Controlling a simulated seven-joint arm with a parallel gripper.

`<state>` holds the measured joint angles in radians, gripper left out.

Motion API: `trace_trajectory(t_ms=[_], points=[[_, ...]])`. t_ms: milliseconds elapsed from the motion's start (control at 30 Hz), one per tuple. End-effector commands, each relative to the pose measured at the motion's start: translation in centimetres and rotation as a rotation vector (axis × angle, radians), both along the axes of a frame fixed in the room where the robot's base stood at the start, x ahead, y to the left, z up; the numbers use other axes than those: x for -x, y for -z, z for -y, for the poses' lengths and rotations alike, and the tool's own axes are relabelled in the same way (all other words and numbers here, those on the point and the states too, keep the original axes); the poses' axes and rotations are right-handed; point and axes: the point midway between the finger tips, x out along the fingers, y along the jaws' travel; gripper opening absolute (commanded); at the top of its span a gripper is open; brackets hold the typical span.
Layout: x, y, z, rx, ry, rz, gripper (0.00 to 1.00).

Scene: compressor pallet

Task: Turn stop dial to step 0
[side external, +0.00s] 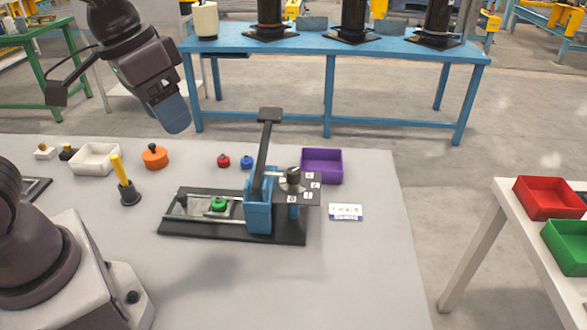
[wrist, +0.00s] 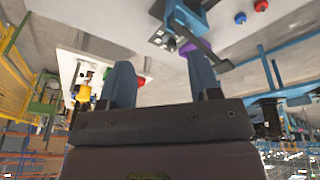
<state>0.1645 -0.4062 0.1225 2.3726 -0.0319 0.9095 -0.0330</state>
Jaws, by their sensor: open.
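The stop dial (side external: 293,176) is a dark grey knob on the black plate at the right end of the blue press fixture (side external: 258,205). Small white number tags (side external: 306,197) stand around it; the numbers and the dial's setting are too small to read. The fixture's black lever (side external: 265,150) rises tall beside the dial. In the wrist view the fixture (wrist: 185,22) shows upside down at the top, with the tags (wrist: 165,41). My gripper (side external: 172,118) is open and empty, high up and to the left of the dial; its two blue fingers (wrist: 162,82) are apart.
A purple bin (side external: 321,166) stands right behind the dial, and a white card (side external: 345,212) lies to its right. A green part (side external: 218,204) sits on the fixture's left. Red (side external: 223,161), blue (side external: 246,162) and orange (side external: 154,156) knobs and a yellow-handled tool (side external: 123,180) stand nearby. The front table is clear.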

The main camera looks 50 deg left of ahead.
Motion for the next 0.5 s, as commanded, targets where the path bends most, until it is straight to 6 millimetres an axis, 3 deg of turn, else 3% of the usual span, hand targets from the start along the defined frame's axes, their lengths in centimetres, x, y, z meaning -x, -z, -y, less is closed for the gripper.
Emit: trace_trajectory(t_ms=[267, 500], points=[[-8.6, 4.0, 0.7, 0.092, -0.538, -0.260, 0.57], [-16.1, 8.3, 0.8, 0.073, -1.298, -0.318, 0.57]])
